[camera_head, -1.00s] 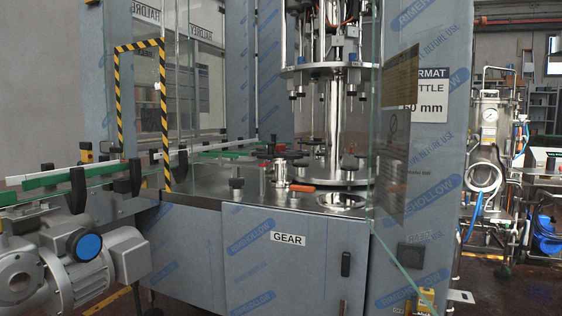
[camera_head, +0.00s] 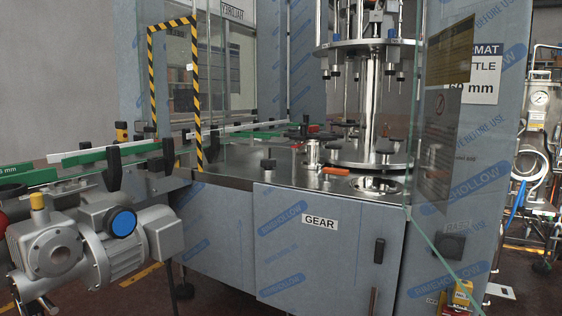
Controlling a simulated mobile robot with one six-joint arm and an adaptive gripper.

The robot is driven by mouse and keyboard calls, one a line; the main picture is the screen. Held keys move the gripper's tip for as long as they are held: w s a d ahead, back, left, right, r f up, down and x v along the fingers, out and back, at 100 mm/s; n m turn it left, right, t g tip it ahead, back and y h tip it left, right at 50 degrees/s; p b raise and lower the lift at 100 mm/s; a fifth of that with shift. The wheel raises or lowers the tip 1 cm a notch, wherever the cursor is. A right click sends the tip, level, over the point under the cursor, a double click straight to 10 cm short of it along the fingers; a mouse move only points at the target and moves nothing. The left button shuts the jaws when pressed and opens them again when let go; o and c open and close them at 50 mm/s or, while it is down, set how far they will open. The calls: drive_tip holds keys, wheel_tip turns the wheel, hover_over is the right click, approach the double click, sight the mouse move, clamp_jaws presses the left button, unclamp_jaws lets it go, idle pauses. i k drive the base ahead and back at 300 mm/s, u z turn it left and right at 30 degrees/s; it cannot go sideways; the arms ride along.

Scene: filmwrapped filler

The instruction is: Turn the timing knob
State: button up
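No knob is labelled as the timing knob, so I cannot tell which one it is. Several black knobs sit around the star wheel, partly overlapping each other. A motor with a round blue cap (camera_head: 123,223) is at lower left, under the conveyor. My gripper is not in view.
The green-railed conveyor (camera_head: 90,157) runs in from the left. Glass guards and a yellow-black striped frame (camera_head: 153,85) stand around the deck. A cabinet door labelled GEAR (camera_head: 320,222) is below. A tank (camera_head: 538,110) with hoses stands at right. Floor shows at lower left.

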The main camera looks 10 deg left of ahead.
sight(268, 163)
drive_tip(key=z, duration=0.2)
drive_tip(key=k, duration=0.95)
drive_tip(key=u, duration=0.6)
drive_tip(key=i, duration=1.1)
drive_tip(key=u, duration=0.05)
